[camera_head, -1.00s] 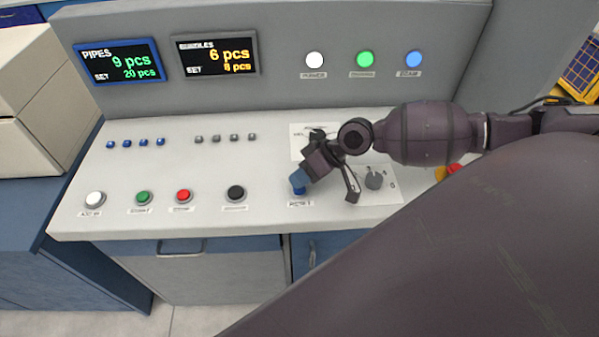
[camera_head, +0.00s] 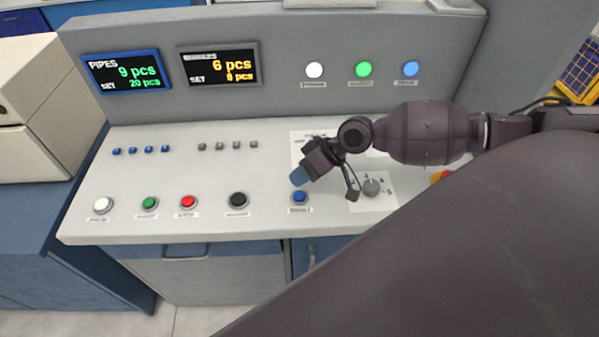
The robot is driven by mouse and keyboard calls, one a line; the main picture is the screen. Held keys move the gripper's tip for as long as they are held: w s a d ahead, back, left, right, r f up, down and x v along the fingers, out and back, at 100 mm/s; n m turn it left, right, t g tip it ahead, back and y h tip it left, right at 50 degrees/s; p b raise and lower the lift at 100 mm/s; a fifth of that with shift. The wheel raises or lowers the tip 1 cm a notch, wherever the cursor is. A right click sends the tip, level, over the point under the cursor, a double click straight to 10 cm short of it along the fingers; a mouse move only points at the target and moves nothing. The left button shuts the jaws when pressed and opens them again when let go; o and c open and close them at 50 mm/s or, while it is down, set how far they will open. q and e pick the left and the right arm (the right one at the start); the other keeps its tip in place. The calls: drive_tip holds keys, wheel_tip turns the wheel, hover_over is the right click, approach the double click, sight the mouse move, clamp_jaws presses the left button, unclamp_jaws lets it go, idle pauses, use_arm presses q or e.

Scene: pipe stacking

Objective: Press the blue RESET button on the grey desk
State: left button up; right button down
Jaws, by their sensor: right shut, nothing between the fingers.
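The blue button (camera_head: 300,196) sits near the front edge of the grey desk (camera_head: 270,222), right of the black button. A small label under it is too blurred to read. My right gripper (camera_head: 299,177) is shut and empty, with its blue fingertips pointing down toward the desk. In the picture the fingertips are just above the blue button, with a small gap of desk between them. The whole button shows. My left gripper is not in view.
White (camera_head: 101,205), green (camera_head: 148,203), red (camera_head: 188,202) and black (camera_head: 238,200) buttons line the front edge. A grey rotary knob (camera_head: 371,187) stands right of the blue button. The back panel has two displays and three lamps. My arm hides the desk's right end.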

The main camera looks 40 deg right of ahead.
drive_tip(key=shift+r+p, duration=0.9)
drive_tip(key=shift+r, duration=0.45)
